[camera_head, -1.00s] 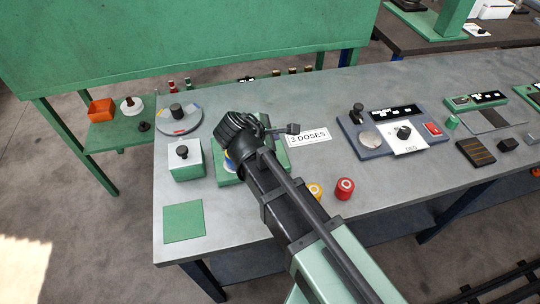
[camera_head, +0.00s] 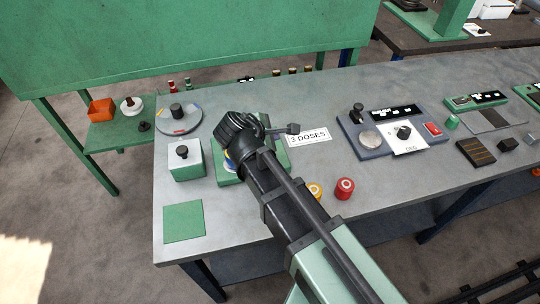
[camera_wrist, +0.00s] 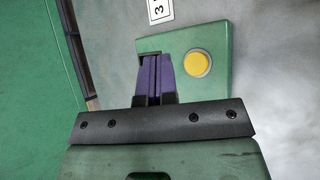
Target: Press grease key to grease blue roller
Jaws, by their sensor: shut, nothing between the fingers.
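My gripper (camera_wrist: 158,58) is shut and empty, its two purple fingers together over a green block (camera_wrist: 217,42). A yellow round button (camera_wrist: 198,64) sits on this block just right of the fingertips; I cannot tell if it is the grease key. A dark slot edge shows beside the fingers, and I cannot tell whether the tips touch the block. In the head view the green block (camera_head: 228,180) is mostly hidden under my arm. A small blue patch (camera_head: 229,166) shows at its left edge; I cannot tell if it is the blue roller.
A "3 DOSES" card (camera_head: 308,138) lies right of the block. Red (camera_head: 345,188) and orange (camera_head: 315,191) rollers stand near my arm. A white-green box with a black knob (camera_head: 183,160) and a round dial (camera_head: 179,120) are left. A control panel (camera_head: 370,128) stands right.

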